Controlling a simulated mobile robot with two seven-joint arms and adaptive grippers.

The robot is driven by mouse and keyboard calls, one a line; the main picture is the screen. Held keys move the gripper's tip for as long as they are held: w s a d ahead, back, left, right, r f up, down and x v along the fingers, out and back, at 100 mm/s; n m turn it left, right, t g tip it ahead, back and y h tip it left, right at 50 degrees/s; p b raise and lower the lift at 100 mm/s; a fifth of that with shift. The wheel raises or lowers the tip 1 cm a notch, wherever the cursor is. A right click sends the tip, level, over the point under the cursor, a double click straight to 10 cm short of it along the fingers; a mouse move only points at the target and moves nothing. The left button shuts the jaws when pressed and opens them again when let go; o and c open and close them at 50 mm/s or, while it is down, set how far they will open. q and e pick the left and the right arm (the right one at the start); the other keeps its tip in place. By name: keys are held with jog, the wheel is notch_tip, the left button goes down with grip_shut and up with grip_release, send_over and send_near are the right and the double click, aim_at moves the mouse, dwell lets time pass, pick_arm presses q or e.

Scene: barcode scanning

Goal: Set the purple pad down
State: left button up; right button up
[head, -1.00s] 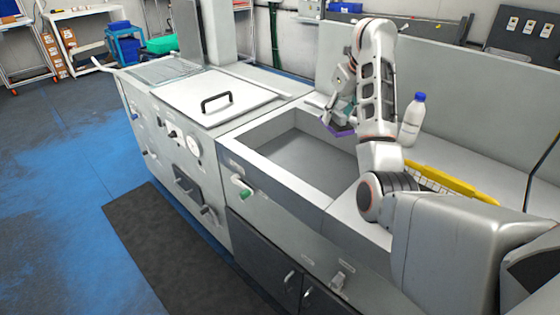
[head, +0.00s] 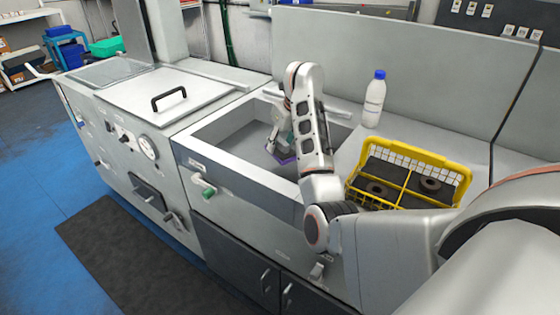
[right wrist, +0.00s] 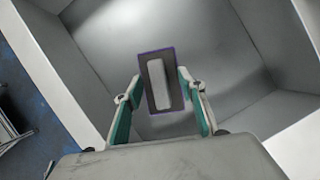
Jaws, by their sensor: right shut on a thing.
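The purple pad (head: 286,159) is in my right gripper (head: 279,144), inside the open sink basin (head: 228,128). In the right wrist view the pad (right wrist: 145,72) shows a purple rim, a grey face and a pale raised block. The teal-lined fingers of the right gripper (right wrist: 159,84) are on either side of it, with the basin's metal floor and walls behind. I cannot tell whether the pad touches the floor. My right arm hides part of the basin in the head view. My left gripper is not in view.
A yellow basket (head: 403,149) with dark round-holed pieces stands on the counter right of the basin. A white bottle with a blue cap (head: 374,100) stands behind it. A lid with a black handle (head: 168,97) lies left of the basin. Basin walls surround the gripper.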

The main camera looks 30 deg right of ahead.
aim_at(287, 144)
jog(key=shift+f, duration=0.3)
notch_tip(287, 144, down, 5)
jog(key=shift+f+b, duration=0.1)
jog(key=shift+b, duration=0.75)
jog(key=shift+f, duration=0.25)
jog(key=o, duration=1)
jog(key=shift+c, duration=0.2)
jog(key=shift+r, duration=0.25)
jog(key=p+v, duration=0.2)
jog(key=v, duration=0.4)
jog(key=shift+r+p, duration=0.2)
jog(key=shift+p, duration=0.2)
jog(key=p+v, duration=0.2)
jog(key=v, duration=0.3)
jog(key=shift+s, duration=0.1)
jog(key=shift+s+r+p, duration=0.15)
jog(key=shift+r+p, duration=0.05)
jog(key=shift+p, duration=0.1)
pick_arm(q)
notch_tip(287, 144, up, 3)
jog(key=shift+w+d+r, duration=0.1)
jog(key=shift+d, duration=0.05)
